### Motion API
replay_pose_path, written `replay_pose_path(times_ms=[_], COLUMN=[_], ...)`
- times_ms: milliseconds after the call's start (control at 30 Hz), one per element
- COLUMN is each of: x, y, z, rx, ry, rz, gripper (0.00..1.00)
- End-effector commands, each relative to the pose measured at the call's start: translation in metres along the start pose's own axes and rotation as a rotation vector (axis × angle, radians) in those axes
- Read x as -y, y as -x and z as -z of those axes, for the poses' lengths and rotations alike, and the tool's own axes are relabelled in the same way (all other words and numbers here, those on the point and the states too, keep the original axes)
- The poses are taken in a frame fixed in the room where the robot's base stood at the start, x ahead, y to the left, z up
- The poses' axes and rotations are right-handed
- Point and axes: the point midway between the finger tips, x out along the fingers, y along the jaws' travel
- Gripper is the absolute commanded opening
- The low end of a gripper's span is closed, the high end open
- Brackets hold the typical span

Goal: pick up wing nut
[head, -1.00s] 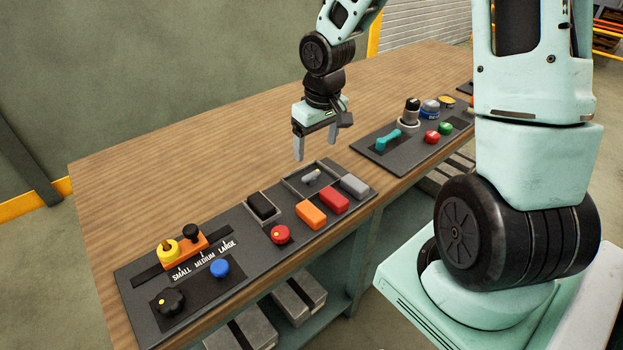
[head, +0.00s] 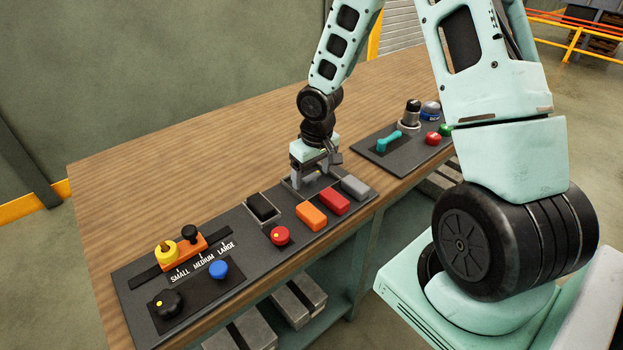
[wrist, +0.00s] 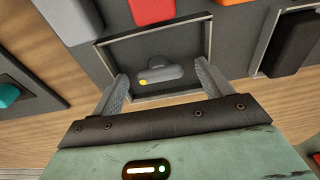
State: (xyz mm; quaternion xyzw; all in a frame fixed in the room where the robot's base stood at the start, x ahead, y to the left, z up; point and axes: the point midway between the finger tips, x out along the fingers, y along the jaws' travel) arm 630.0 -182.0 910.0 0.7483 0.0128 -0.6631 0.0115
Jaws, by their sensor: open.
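The wing nut is a small grey piece with a yellow spot (wrist: 163,71). It lies in a shallow dark square tray with a raised rim (wrist: 98,62), seen in the wrist view. In the head view my gripper largely covers the wing nut. My gripper (wrist: 162,80) is open, with one finger on each side of the wing nut and a gap to it on both sides. In the head view my gripper (head: 312,176) points down at the tray at the panel's back right. I cannot tell how deep the fingertips reach.
An orange block (head: 312,216), a red block (head: 334,201) and a grey block (head: 355,187) stand in front of the tray. A black block (head: 261,206) in a frame sits to its left. A second panel with a teal lever (head: 389,141) is at right. The wooden bench behind is clear.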

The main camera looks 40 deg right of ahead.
Motion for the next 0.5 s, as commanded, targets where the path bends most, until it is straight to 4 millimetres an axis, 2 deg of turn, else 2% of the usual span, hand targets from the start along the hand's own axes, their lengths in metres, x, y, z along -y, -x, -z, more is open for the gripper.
replay_pose_path(times_ms=[100, 267, 500], x=[0.0001, 0.0001, 0.0001], y=[0.0004, 0.0006, 0.0008], z=[0.0002, 0.0002, 0.0002], rx=[0.0, 0.0, 0.0], ry=[0.0, 0.0, 0.0], rz=[0.0, 0.0, 0.0], gripper=[0.75, 0.31, 0.3])
